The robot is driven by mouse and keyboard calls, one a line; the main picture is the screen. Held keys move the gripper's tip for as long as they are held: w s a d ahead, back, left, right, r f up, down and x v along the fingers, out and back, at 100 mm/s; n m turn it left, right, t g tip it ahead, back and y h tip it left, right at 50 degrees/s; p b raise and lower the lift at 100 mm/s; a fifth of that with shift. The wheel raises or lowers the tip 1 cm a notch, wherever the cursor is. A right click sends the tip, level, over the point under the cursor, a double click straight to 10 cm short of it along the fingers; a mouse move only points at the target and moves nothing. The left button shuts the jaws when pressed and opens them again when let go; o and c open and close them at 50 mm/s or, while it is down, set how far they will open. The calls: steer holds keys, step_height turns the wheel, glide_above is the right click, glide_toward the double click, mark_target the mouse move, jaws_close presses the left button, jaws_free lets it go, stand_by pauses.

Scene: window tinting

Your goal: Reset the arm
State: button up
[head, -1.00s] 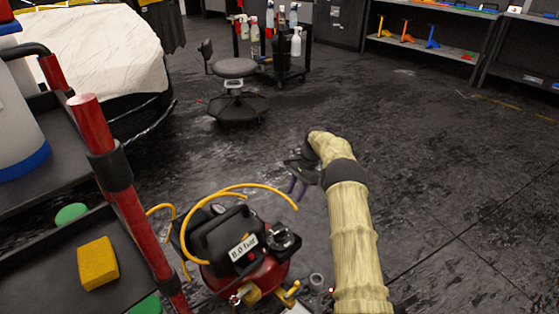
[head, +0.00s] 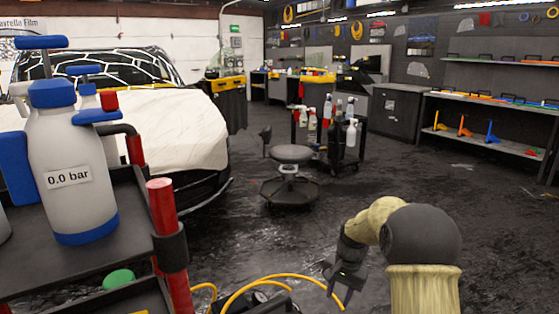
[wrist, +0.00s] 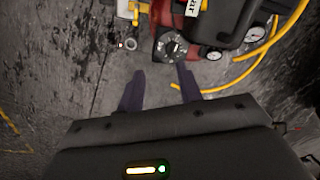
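My arm, in a pale yellow cover with a dark joint, rises at the lower right of the head view. My gripper (head: 345,292) hangs to the left of it, pointing down toward the floor. In the wrist view my gripper (wrist: 160,78) has its two dark fingers apart with nothing held between them. Past the fingertips is the air compressor (wrist: 225,22), with a red body, a black knob, gauges and a yellow hose (wrist: 272,42). In the head view only the compressor's top and the hose (head: 262,283) show at the bottom edge.
A dark cart (head: 60,275) with a red post (head: 163,215) and a 0.0 bar spray bottle (head: 72,165) stands close at left. A covered car (head: 180,135), a stool (head: 292,155) and a bottle trolley (head: 335,150) are farther off. Shelves line the right. Floor (head: 480,220) right of centre is clear.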

steer(key=s+a+r+n+t+h, duration=0.1)
steer(key=s+r+n, duration=0.15)
steer(key=s, duration=0.95)
steer(key=s+r+n+t, duration=0.15)
steer(key=s+n, duration=0.25)
steer(key=s, duration=0.7)
steer(key=w+p+v, duration=0.2)
steer(key=p+v, duration=0.9)
steer(key=p, duration=0.1)
steer(key=w+r+p+v, duration=0.1)
steer(key=w+p+v, duration=0.2)
steer(key=p+v, duration=0.9)
steer(key=w+p+v, duration=0.2)
steer(key=p+v, duration=1)
steer(key=p, duration=0.1)
steer(key=shift+a+r, duration=0.35)
steer(key=shift+r, duration=0.25)
